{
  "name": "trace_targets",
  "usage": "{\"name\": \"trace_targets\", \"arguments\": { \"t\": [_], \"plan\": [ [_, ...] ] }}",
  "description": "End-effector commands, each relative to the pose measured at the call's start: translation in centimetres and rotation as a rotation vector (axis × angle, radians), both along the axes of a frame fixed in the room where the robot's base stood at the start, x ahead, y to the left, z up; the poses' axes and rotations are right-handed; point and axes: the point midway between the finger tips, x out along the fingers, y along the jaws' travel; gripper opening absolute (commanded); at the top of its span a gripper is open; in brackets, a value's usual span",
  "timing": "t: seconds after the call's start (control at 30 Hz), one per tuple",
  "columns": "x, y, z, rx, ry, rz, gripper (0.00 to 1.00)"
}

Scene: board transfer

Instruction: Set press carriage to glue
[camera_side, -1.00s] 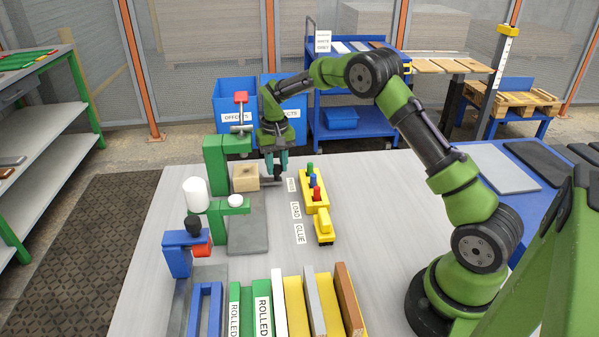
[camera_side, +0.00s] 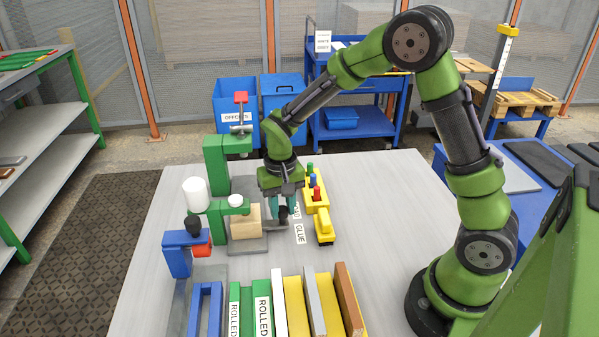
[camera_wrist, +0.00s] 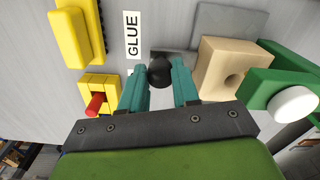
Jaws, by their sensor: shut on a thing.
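The press carriage carries a light wooden block (camera_side: 245,222) with a hole in its top, also in the wrist view (camera_wrist: 228,68). It sits on a grey track plate (camera_side: 246,246) beside the green glue stand with a white bottle (camera_side: 195,194). The carriage's black knob (camera_wrist: 160,71) is between my teal fingertips. My gripper (camera_side: 284,213) points down and is shut on the knob; it also shows in the wrist view (camera_wrist: 160,85). The GLUE label (camera_side: 300,234) lies just nearer the side camera than the knob. The LOAD label is mostly hidden behind my gripper.
The green press (camera_side: 216,165) is behind the carriage, a blue clamp (camera_side: 178,255) in front. Board racks (camera_side: 262,305) line the near edge.

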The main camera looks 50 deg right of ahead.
Motion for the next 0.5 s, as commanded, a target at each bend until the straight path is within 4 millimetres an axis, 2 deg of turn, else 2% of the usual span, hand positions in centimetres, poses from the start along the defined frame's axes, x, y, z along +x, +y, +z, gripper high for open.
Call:
{"name": "trace_targets", "arguments": {
  "t": [0.13,0.5],
  "plan": [
    [-1.3,1.2,0.0,0.000,0.002,-0.001,0.00],
    [-1.9,1.9,0.0,0.003,0.007,-0.003,0.00]
  ]
}}
